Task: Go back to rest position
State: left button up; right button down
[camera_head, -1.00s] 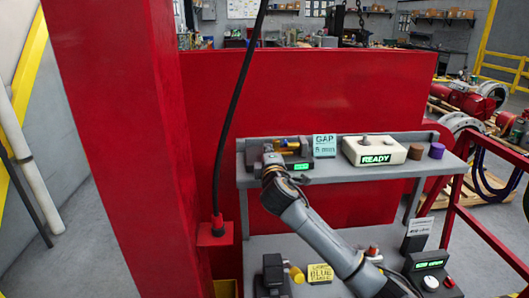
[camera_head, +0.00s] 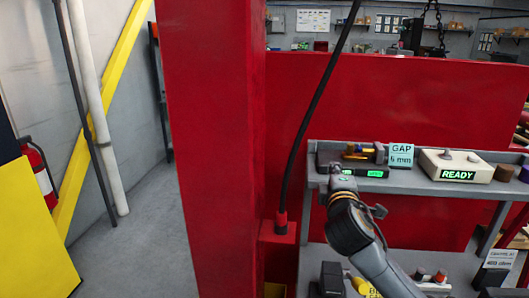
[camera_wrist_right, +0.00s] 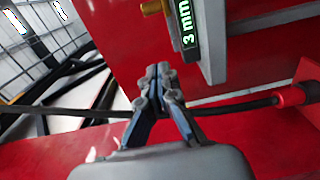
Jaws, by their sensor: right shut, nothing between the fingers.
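My right arm comes up from the lower right in the head view. Its gripper (camera_head: 339,172) is in front of the upper grey shelf (camera_head: 420,186), by the left part of a dark gauge device (camera_head: 364,172) with a green display. In the right wrist view, my right gripper (camera_wrist_right: 159,76) has its fingers together with nothing between them. The device's display (camera_wrist_right: 187,23) reads "3 mm" there, beyond and above the fingertips. A brass-coloured part (camera_wrist_right: 151,7) shows beside it. My left gripper is in neither view.
A red post (camera_head: 210,150) stands left of the shelf, with a black cable (camera_head: 318,100) hanging beside it. A white "READY" box (camera_head: 455,165) and a "GAP" sign (camera_head: 401,155) stand on the shelf. Grey floor (camera_head: 140,240) is open at left, beside a yellow panel (camera_head: 35,235).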

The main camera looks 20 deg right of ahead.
jog(key=s+a+f+m+g+y, duration=0.1)
jog(key=s+a+f+g+y, duration=0.2)
jog(key=f, duration=0.5)
jog(key=s+a+f+m+g, duration=0.1)
jog(key=s+a+f+m, duration=0.2)
jog(key=f, duration=0.5)
jog(key=s+a+f+g+y, duration=0.2)
jog(key=s+a+f, duration=0.25)
jog(key=f, duration=0.35)
jog(key=s+a+f+m+g+y, duration=0.25)
jog(key=s+a+f, duration=0.3)
jog(key=s, duration=0.45)
jog(key=s+a+f+m+g+y, duration=0.2)
jog(key=s+a+f+m+g, duration=0.4)
jog(key=s, duration=0.5)
notch_tip(320, 180, down, 30)
jog(key=d+f+n+t+b, duration=0.1)
jog(key=d+n+b, duration=0.15)
jog(key=b, duration=0.25)
pick_arm(q)
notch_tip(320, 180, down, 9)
jog(key=b, duration=0.4)
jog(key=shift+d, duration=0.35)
pick_arm(e)
jog(key=s+d+f, duration=0.2)
jog(key=s+f, duration=1.5)
jog(key=f, duration=0.3)
jog(key=shift+s+f+n+g, duration=0.2)
jog(key=shift+s+n+g, duration=0.1)
jog(key=shift+g, duration=0.15)
